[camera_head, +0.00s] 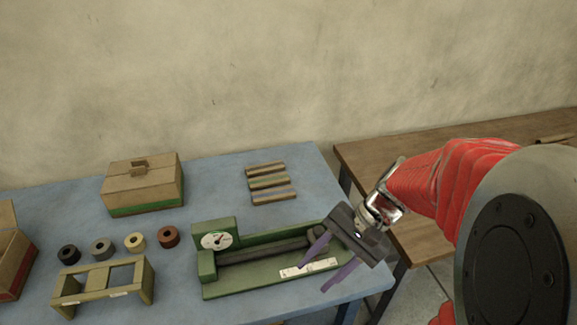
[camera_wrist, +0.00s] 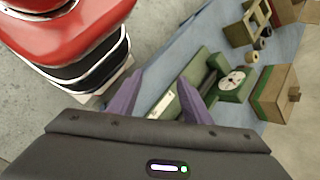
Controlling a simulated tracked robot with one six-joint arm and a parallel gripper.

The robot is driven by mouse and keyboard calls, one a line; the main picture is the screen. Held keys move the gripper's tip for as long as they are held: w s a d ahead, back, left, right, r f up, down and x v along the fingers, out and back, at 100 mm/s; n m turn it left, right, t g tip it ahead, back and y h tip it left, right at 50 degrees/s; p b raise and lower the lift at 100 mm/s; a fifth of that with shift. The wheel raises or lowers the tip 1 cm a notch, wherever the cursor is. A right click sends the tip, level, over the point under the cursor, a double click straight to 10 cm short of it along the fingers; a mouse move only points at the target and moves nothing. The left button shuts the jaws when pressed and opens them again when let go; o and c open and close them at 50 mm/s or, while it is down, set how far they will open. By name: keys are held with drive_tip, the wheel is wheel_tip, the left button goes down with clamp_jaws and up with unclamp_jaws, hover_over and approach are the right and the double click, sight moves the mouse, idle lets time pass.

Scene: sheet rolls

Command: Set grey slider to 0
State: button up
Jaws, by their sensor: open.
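A green machine (camera_head: 209,290) with a round white dial (camera_head: 217,241) stands on the blue table's front right part. It has a long dark grey bar (camera_head: 262,250) lying in its trough and a white scale strip (camera_head: 300,269) along its front. I cannot make out a separate grey slider. My gripper (camera_head: 314,277) is open, with its two purple fingers over the machine's right end, near the scale. In the wrist view, the open fingers (camera_wrist: 160,76) frame part of the machine, and the dial (camera_wrist: 231,79) shows beyond them. Whether a finger touches the machine is unclear.
Several rolls (camera_head: 168,237) stand left of the machine, behind a wooden frame (camera_head: 67,290). A wooden box (camera_head: 145,190) and striped bars (camera_head: 268,182) lie farther back on the blue table (camera_head: 215,190). A brown table (camera_head: 400,150) stands at right.

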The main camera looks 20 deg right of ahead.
drive_tip(key=m+y, duration=0.1)
drive_tip(key=m+t+y, duration=0.5)
drive_tip(key=m+t, duration=0.8)
drive_tip(key=m, duration=0.3)
approach(323, 228)
drive_tip(key=v, duration=0.4)
drive_tip(key=shift+a, duration=0.1)
drive_tip(key=shift+w+a, duration=0.1)
drive_tip(key=shift+a, duration=0.05)
drive_tip(key=shift+x, duration=6.8)
drive_tip(key=shift+f, duration=0.1)
drive_tip(key=shift+c, duration=0.2)
